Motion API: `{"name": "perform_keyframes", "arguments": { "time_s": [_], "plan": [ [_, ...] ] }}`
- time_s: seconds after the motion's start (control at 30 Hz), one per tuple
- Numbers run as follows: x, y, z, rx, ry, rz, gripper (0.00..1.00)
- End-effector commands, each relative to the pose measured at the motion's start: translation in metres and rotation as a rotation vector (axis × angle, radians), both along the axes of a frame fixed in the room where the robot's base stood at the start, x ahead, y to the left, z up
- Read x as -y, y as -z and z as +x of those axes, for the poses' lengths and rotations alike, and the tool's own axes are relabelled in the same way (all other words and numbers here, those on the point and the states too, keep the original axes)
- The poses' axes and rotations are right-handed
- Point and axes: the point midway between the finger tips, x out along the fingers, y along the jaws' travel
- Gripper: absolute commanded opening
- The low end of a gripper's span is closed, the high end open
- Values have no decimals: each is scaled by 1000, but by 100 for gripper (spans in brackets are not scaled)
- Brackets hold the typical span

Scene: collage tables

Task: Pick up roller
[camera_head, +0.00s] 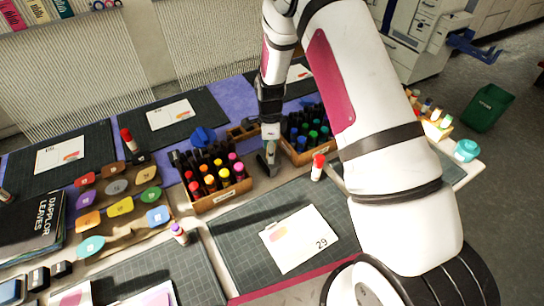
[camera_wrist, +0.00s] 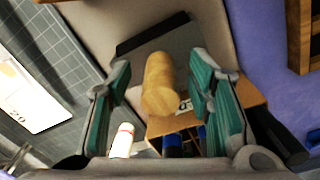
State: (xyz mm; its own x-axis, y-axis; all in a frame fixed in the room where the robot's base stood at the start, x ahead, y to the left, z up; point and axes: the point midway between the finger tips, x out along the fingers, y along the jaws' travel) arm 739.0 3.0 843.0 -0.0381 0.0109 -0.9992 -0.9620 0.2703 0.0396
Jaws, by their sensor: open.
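The roller appears to be the thing with a wooden handle (camera_wrist: 158,85) in the wrist view, seen almost end-on, with a dark grey flat part behind it. My gripper (camera_wrist: 160,88) is open, with its green-padded fingers on either side of the handle. A gap shows on both sides, and I cannot tell how deep the handle sits between the fingers. In the head view my gripper (camera_head: 268,158) points down between the two marker crates, and the roller cannot be clearly told apart from it.
A marker crate (camera_head: 221,200) stands to the left of my gripper and another crate (camera_head: 310,153) to the right. A red-capped marker (camera_head: 318,168) stands close by on the right. A cutting mat (camera_head: 240,245) with a card (camera_head: 300,240) lies in front.

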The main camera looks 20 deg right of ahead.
Motion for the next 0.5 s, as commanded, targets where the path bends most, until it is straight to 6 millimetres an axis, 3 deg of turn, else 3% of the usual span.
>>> {"name": "perform_keyframes", "arguments": {
  "time_s": [0.13, 0.37, 0.5],
  "plan": [
    [0, 0, 0, 1, 0, 0, 47],
    [0, 0, 0, 1, 0, 0, 0],
    [0, -1, 1, 2, 0, -1, 0]
  ]
}}
